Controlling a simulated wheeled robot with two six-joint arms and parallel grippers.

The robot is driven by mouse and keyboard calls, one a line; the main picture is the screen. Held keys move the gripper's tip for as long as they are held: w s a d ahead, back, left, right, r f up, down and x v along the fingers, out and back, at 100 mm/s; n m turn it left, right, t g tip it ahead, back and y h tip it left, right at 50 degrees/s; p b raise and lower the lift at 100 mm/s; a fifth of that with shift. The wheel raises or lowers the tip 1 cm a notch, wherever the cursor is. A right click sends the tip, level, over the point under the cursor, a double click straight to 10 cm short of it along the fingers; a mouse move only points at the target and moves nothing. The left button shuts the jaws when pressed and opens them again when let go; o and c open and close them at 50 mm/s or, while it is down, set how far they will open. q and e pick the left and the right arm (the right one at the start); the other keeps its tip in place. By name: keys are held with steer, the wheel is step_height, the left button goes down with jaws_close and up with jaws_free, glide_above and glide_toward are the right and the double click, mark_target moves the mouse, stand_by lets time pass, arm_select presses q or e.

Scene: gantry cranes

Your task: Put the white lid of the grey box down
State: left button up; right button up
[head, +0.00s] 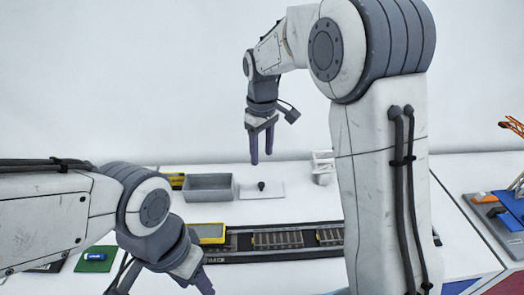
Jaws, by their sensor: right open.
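The white lid (247,192) with a black knob (262,185) lies flat on the white table, just right of the grey box (208,194). The grey box is open at the top. My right gripper (261,158) is open and empty, pointing down above the lid and apart from it. My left gripper (203,284) is low in the head view, in front of the track; whether its jaws are open or shut does not show clearly.
A dark track (285,240) with a yellow tray (208,233) runs across the table in front of the box. Small white containers (322,168) stand right of the lid. A green mat (96,259) with a blue item lies at left. Grey boards (490,217) with an orange crane are at right.

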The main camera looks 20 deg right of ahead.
steer(key=s+a+r, duration=0.2)
steer(key=s+a, duration=0.7)
steer(key=s, duration=0.5)
steer(key=s+f+y, duration=0.1)
steer(key=s+f, duration=0.2)
steer(key=s, duration=1.1)
steer(key=shift+s+a+f, duration=0.25)
steer(key=shift+s, duration=0.1)
